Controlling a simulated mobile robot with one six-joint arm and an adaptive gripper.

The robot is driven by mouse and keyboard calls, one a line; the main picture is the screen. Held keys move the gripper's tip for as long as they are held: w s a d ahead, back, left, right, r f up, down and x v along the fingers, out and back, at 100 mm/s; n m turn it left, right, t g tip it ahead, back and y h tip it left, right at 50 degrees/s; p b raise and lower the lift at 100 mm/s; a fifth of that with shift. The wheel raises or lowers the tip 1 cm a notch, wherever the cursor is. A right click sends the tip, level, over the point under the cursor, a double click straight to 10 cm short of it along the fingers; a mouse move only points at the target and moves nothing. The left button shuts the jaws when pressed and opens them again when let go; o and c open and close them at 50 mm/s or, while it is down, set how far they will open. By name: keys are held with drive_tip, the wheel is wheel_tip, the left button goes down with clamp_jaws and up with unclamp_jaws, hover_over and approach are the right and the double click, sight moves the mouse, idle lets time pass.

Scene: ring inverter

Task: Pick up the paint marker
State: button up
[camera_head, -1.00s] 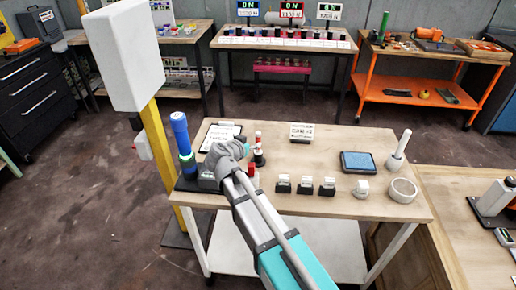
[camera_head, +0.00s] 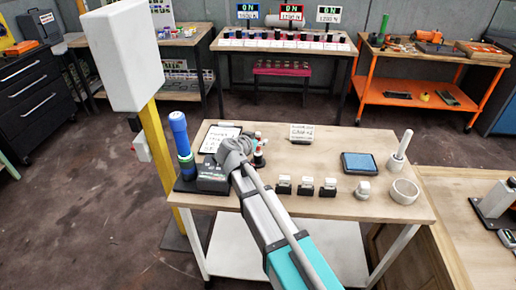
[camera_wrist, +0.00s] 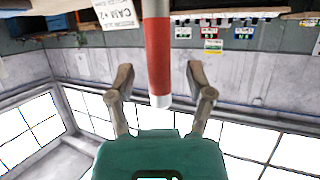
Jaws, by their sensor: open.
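In the wrist view a red and white cylinder, which looks like the paint marker (camera_wrist: 158,50), stands in the gap between the two fingers of my gripper (camera_wrist: 159,72). The fingers are apart, with a visible gap on each side of it. Its top runs out of the picture. In the head view the red, white and dark marker (camera_head: 259,155) stands on the wooden table, just right of my wrist, partly hidden by it. My fingers are hidden there.
A blue cylinder (camera_head: 181,140) stands on the table's left side. A clipboard (camera_head: 218,138) and a sign card (camera_head: 302,131) lie behind. Several small black and white blocks (camera_head: 307,187), a blue-screened tablet (camera_head: 359,163) and a white ring (camera_head: 404,191) are to the right.

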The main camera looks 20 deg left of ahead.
drive_tip(key=shift+w+f, duration=0.1)
drive_tip(key=shift+w, duration=0.15)
idle(0.3)
clamp_jaws()
